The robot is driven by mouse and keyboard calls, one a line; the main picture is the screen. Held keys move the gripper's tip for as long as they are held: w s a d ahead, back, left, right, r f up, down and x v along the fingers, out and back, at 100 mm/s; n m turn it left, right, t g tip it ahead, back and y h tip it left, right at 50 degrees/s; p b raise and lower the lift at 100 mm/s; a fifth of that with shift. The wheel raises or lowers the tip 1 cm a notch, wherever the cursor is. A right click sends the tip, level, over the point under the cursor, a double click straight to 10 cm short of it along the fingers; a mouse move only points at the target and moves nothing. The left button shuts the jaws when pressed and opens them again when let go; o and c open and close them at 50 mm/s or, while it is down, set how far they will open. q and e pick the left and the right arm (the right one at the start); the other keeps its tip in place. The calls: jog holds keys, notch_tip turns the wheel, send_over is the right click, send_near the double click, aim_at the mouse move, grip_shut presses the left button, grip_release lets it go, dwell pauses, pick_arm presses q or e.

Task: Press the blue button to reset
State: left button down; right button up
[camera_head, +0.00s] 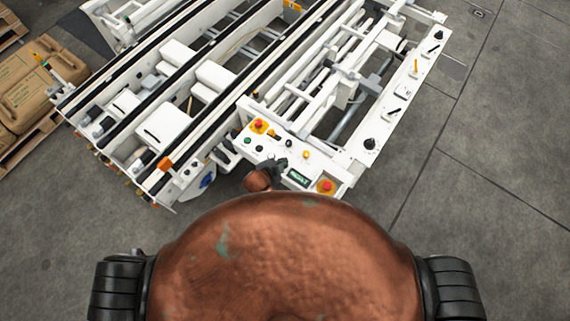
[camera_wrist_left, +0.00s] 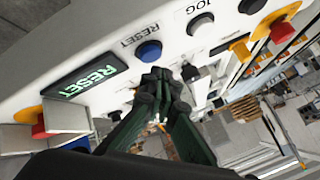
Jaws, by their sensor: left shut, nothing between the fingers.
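The blue button (camera_wrist_left: 149,51) sits on a white panel beside the printed word RESET, in the left wrist view. My left gripper (camera_wrist_left: 158,76) is shut and empty, its dark fingertips close to the blue button. I cannot tell whether they touch it. In the head view my left gripper (camera_head: 281,163) is over the front of the control panel (camera_head: 262,155), and the blue button cannot be made out there. A dark display (camera_wrist_left: 88,80) with green letters reading RESET is beside the button. My right gripper is not in view.
Red emergency buttons (camera_head: 258,125) (camera_head: 326,186) on yellow bases stand at both ends of the panel. A white button (camera_wrist_left: 200,24) labelled JOG is near the blue one. White conveyor rails (camera_head: 215,75) lie behind. Sacks (camera_head: 28,88) on pallets are far left. Floor at right is clear.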

pick_arm(q)
jog(key=shift+f, duration=0.15)
dwell(0.5)
jog(key=shift+f, duration=0.3)
jog(key=shift+f, duration=0.45)
dwell(0.9)
jog(key=shift+r+p, duration=0.75)
jog(key=shift+r, duration=0.15)
notch_tip(320, 180, up, 5)
jog(key=p, duration=0.5)
